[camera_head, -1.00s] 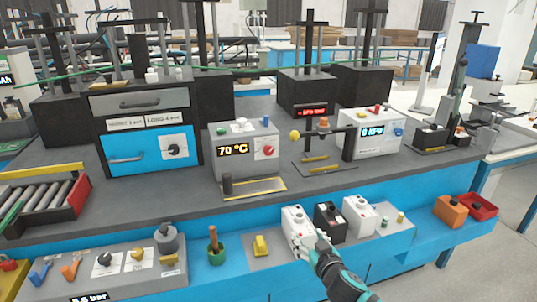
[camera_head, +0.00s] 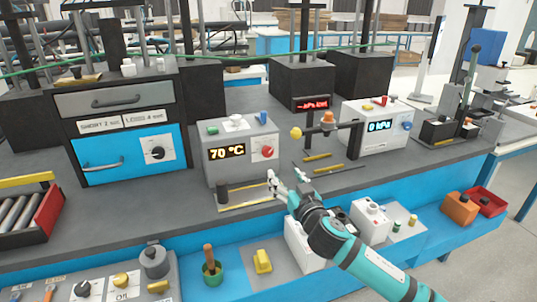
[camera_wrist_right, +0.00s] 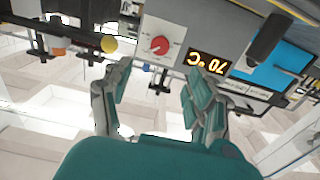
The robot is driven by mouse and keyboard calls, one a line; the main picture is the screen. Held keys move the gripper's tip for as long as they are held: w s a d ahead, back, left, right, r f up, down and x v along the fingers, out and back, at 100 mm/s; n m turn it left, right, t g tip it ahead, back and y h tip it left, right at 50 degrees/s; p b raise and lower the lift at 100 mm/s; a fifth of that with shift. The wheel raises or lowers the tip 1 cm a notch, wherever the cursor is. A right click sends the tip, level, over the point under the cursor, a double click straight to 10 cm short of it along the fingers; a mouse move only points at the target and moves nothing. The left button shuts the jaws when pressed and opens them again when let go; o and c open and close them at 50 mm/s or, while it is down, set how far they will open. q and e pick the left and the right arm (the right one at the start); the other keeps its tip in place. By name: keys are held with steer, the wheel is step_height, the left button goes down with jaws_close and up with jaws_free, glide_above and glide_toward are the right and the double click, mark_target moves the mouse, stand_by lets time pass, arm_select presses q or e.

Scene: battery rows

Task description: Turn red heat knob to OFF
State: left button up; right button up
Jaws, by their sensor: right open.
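The red heat knob (camera_head: 267,152) is on the right of the front face of a grey box (camera_head: 229,175). The box's display (camera_head: 227,152) reads 70 °C. My right gripper (camera_head: 273,181) is in front of the box, below the knob and apart from it. In the right wrist view, the red knob (camera_wrist_right: 159,45) shows beyond the open, empty fingers (camera_wrist_right: 157,85), with the display (camera_wrist_right: 208,62) upside down. My left gripper is not in view.
A metal bar (camera_head: 245,205) lies in front of the box, with a dark post (camera_head: 222,196) at its left end. A stand with a yellow ball (camera_head: 296,133) is to the right.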

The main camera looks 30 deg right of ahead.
glide_toward(269, 153)
steer(key=b+x, duration=0.1)
steer(key=x, duration=0.7)
steer(key=shift+w+f, duration=0.1)
steer(key=shift+w, duration=0.35)
steer(key=shift+w+d, duration=0.15)
steer(key=shift+w, duration=0.05)
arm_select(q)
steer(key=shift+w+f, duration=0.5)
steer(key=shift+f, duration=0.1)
arm_select(e)
steer(key=c, duration=1.2)
